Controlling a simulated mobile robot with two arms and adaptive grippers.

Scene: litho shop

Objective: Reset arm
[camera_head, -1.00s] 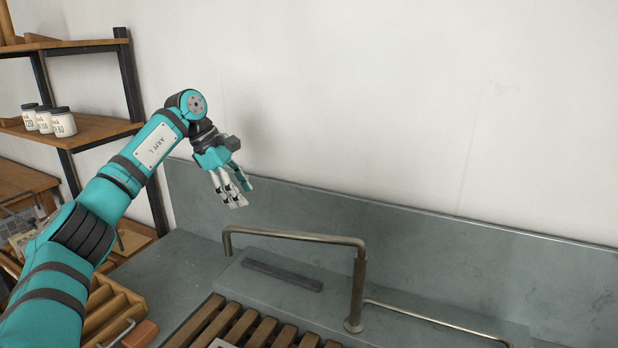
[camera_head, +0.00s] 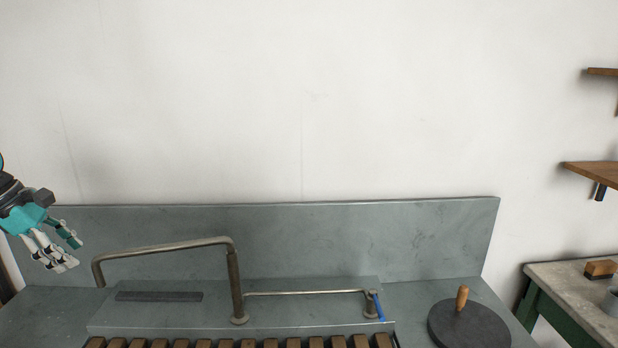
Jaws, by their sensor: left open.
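My left gripper (camera_head: 68,256) is at the left edge of the head view, in front of the grey backsplash. It is teal with pale fingers, open, with nothing between the fingers. It hangs left of the bent metal tap pipe (camera_head: 236,280) and apart from it. Most of my left arm is outside the picture. My right gripper is not in view.
A grey sink counter (camera_head: 45,318) has a dark wooden slatted rack (camera_head: 247,343) at the front. A thin pipe (camera_head: 305,292) ends at a blue-handled valve (camera_head: 378,305). A round dark disc (camera_head: 480,328) with a wooden knob (camera_head: 462,297) stands right. A side table (camera_head: 570,276) and shelf (camera_head: 600,173) are far right.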

